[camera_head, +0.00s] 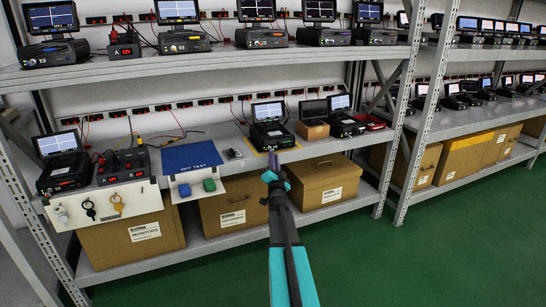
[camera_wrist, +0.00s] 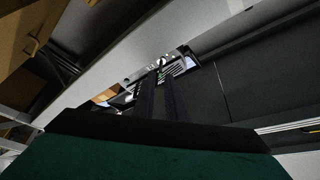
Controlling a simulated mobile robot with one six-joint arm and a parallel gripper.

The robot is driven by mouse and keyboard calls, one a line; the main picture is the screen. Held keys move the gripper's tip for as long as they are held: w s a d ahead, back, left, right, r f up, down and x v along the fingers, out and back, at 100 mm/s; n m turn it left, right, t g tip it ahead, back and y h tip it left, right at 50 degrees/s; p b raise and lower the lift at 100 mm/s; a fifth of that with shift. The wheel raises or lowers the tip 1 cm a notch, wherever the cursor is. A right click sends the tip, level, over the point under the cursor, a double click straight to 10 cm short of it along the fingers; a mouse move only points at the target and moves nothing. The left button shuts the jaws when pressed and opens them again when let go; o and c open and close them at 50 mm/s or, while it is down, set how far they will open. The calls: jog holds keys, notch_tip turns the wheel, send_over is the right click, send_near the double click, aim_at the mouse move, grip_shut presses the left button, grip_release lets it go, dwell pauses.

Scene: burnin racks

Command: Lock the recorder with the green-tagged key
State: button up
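A recorder (camera_head: 270,136) with a lit screen sits inside a yellow outline on the middle shelf; what looks like its front panel (camera_wrist: 176,67) shows in the wrist view. My gripper (camera_head: 271,158) is at the shelf's front edge, just before the recorder. In the wrist view its two dark fingers (camera_wrist: 161,78) point at that panel, close together. A small green spot shows near the fingertips; I cannot tell whether it is a key tag or part of the recorder. A green item (camera_head: 209,185) and a blue item (camera_head: 184,190) hang on a white panel at left.
A blue sign (camera_head: 192,155) lies on the shelf. A cardboard box (camera_head: 312,130) stands right of the recorder. Cartons (camera_head: 325,180) fill the lower shelf. The green floor is clear at right.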

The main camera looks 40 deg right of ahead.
jog(key=shift+x, duration=1.55)
grip_shut()
